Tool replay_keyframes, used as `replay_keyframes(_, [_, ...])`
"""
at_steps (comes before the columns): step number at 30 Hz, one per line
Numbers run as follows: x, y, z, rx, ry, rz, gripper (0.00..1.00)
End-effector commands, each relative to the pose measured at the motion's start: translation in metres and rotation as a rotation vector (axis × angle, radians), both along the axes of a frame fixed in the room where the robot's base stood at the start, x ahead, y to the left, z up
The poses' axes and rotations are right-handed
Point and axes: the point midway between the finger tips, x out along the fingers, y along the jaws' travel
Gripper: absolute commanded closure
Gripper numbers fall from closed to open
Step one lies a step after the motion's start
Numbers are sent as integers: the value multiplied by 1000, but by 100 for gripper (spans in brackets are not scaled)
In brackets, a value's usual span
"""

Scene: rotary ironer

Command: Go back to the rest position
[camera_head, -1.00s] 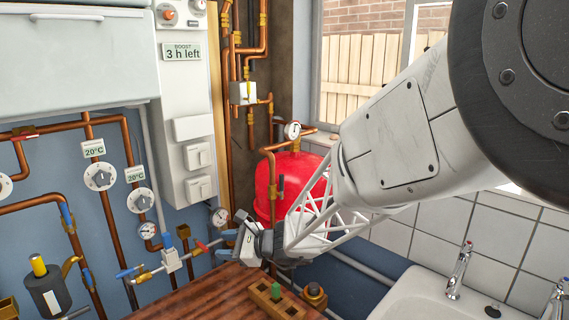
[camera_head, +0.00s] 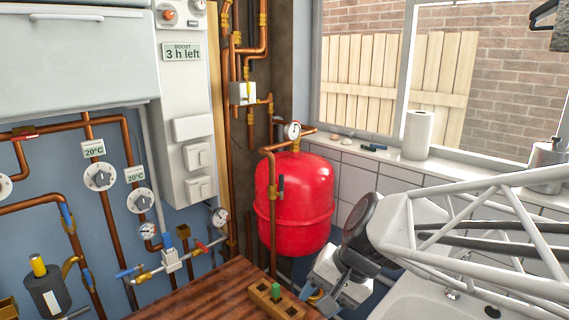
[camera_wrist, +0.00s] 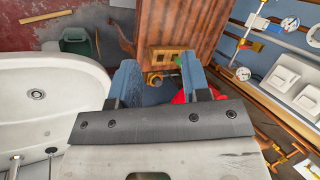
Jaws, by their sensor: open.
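My gripper (camera_head: 318,292) is at the lower middle of the head view, past the right edge of the wooden worktop (camera_head: 195,290). In the wrist view its two blue fingers (camera_wrist: 157,66) are spread apart with nothing held between them. A wooden block with holes and a green peg (camera_head: 275,300) sits at the worktop's right corner, just left of the gripper. The block also shows beyond the fingertips in the wrist view (camera_wrist: 160,54).
A red tank (camera_head: 295,205) stands behind the gripper. Copper pipes, valves and dials line the blue wall at left. A white sink (camera_head: 405,300) lies below my arm at right, also large in the wrist view (camera_wrist: 60,75). A paper roll (camera_head: 417,135) stands on the windowsill.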

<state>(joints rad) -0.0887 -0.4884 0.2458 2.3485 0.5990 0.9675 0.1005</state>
Motion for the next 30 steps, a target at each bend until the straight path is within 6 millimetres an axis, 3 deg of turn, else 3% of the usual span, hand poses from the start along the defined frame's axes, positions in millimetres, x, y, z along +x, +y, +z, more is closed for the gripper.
replay_keyframes(9, [-59, -77, 5, -337, -140, 160, 57])
replay_keyframes(15, [-82, -109, 7, -493, -186, 228, 57])
replay_keyframes(21, [-90, -121, 8, -552, -200, 254, 57])
replay_keyframes(30, [-90, -121, 8, -553, -200, 255, 57])
